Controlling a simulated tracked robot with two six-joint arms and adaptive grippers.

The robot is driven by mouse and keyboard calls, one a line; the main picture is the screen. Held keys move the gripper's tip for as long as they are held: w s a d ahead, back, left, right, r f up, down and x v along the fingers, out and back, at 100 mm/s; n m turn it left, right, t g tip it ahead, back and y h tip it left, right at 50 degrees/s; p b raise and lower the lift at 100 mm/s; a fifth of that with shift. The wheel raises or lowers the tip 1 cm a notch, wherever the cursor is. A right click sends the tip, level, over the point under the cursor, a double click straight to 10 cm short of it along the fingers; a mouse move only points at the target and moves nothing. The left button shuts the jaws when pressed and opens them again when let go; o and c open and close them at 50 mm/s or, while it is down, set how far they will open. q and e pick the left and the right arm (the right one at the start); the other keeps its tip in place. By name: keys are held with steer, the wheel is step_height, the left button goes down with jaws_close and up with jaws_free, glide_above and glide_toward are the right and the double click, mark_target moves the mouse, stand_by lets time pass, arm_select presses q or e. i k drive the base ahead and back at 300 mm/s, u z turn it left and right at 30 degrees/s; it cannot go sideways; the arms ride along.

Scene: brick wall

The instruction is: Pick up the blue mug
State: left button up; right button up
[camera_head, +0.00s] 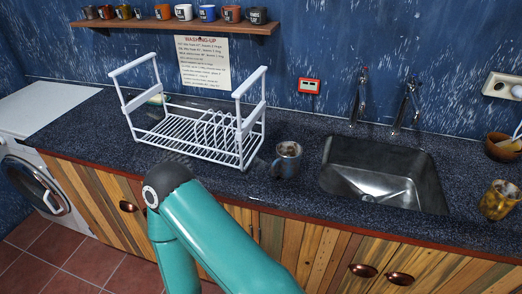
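A blue-grey mug (287,163) stands upright on the dark speckled counter, between the white dish rack and the sink. Its handle points left, and something brown and pale shows at its top. Another blue mug (207,13) stands on the wall shelf among several others. A teal arm of mine rises from the bottom edge and bends in front of the counter, left of the counter mug. Neither of my grippers is in view.
The white dish rack (200,143) stands left of the mug. The sink (385,172) with two taps lies to the right. A yellow mug (499,200) and a brown bowl (503,147) are at the far right. The wall shelf (175,24) is above.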

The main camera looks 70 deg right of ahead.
mark_target(289, 154)
steer(key=u, duration=0.15)
steer(key=i, duration=0.4)
steer(key=z, duration=3.15)
steer(key=k, duration=0.1)
steer(key=u, duration=1.35)
